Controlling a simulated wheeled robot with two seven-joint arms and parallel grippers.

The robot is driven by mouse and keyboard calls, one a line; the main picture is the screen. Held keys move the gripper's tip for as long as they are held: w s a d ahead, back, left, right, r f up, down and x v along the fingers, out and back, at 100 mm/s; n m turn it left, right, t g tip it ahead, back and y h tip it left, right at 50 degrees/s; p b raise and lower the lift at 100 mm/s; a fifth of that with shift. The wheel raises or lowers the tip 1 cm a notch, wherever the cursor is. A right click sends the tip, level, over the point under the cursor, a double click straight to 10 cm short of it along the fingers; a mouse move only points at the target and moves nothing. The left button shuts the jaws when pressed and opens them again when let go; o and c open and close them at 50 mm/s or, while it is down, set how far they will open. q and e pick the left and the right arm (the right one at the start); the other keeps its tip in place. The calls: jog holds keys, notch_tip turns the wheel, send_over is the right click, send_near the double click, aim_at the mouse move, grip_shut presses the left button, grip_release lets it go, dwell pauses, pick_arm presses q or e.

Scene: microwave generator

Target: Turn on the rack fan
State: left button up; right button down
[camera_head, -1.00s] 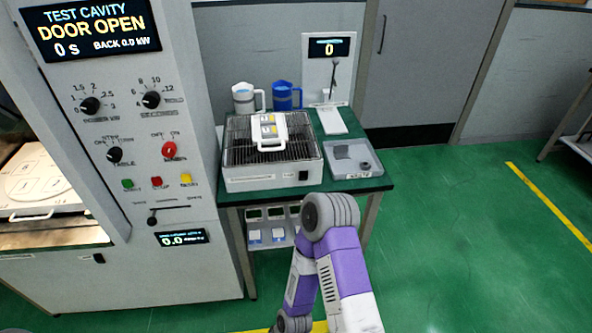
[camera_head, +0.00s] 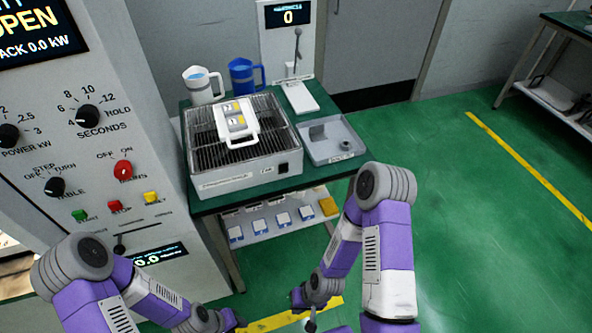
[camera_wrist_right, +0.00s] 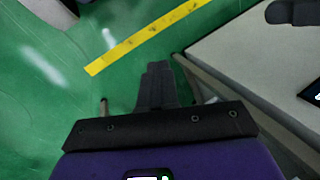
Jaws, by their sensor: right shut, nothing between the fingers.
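The cooling rack (camera_head: 225,180) is a white box with a dark wire grille on top, standing on the green table. A small black switch (camera_head: 283,168) sits at the right of its front face; I cannot tell its position. A white handled carrier (camera_head: 236,122) with yellow labels lies on the grille. My right gripper (camera_head: 311,320) is low at the bottom edge, well below and apart from the rack. In the right wrist view its dark fingers (camera_wrist_right: 158,85) are together and empty above the floor. My left arm shows at lower left, but its gripper is not visible.
A grey tray (camera_head: 330,150) sits right of the rack. A white jug (camera_head: 203,88) and a blue jug (camera_head: 243,78) stand behind it. The control cabinet (camera_head: 100,150) with knobs is at left. A lower shelf (camera_head: 285,222) holds small items.

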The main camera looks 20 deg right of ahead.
jog(key=w+a+r+m+t+y+p, duration=0.2)
jog(key=w+r+m+t, duration=0.2)
jog(key=w+r+t, duration=0.6)
jog(key=w+d+r+m+t+h+p, duration=0.1)
jog(key=w+d+r+m+t+h, duration=0.1)
jog(key=r+m+t, duration=0.3)
jog(key=w+d+r+m+t+h+p, duration=0.1)
jog(key=w+d+r+m+t+h, duration=0.1)
jog(key=r, duration=0.8)
jog(key=d+m+t+h, duration=0.1)
jog(key=d+m+t, duration=0.1)
jog(key=d+m, duration=0.1)
jog(key=shift+w+d+m+t, duration=0.25)
jog(key=shift+w+m+t, duration=0.15)
jog(key=shift+m, duration=0.1)
jog(key=shift+w+f, duration=0.1)
